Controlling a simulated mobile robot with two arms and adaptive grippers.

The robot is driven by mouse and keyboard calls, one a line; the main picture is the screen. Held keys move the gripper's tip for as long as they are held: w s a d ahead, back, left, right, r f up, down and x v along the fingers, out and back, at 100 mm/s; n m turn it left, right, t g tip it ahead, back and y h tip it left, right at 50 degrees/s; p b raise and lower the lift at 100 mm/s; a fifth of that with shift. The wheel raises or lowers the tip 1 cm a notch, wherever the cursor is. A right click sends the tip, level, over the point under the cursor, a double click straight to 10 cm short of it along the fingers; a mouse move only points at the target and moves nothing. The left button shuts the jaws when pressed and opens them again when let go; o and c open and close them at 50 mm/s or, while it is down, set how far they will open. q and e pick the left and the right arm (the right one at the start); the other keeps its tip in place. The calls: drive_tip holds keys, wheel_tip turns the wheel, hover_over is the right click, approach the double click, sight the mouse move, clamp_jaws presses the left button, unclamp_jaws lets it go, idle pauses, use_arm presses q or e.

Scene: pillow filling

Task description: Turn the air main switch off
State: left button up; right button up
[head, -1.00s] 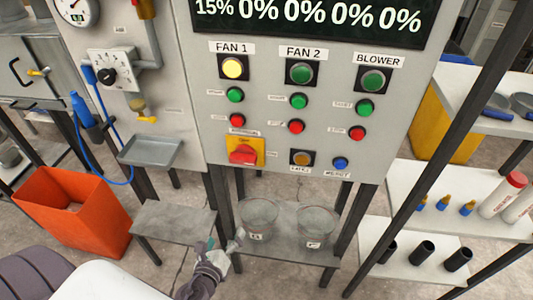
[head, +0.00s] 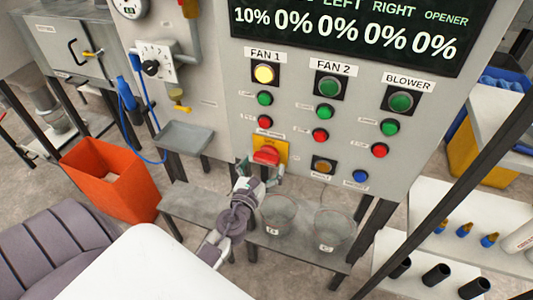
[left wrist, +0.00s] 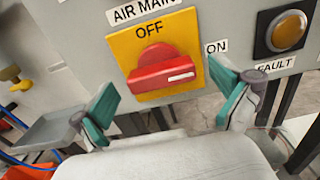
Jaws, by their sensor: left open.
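The air main switch is a red rotary knob (head: 266,156) on a yellow plate, low on the grey control panel (head: 225,112). In the left wrist view the red knob (left wrist: 165,72) lies nearly level, its white mark at the right end toward the ON label. OFF is printed above it. My left gripper (head: 262,172) is right in front of the switch. In the left wrist view the teal fingers of my left gripper (left wrist: 168,100) are spread, one to each side below the knob, with nothing between them. My right gripper is not in view.
An orange bin (head: 112,178) stands at the left. A small grey tray (head: 185,138) sits left of the switch. Two clear buckets (head: 277,213) stand on a shelf below. The FAULT button (left wrist: 286,30) is close on the right. A white shelf (head: 440,255) with bottles is at the right.

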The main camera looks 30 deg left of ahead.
use_arm(q)
drive_tip(key=shift+x, duration=1.3)
drive_tip(key=c, duration=1.1)
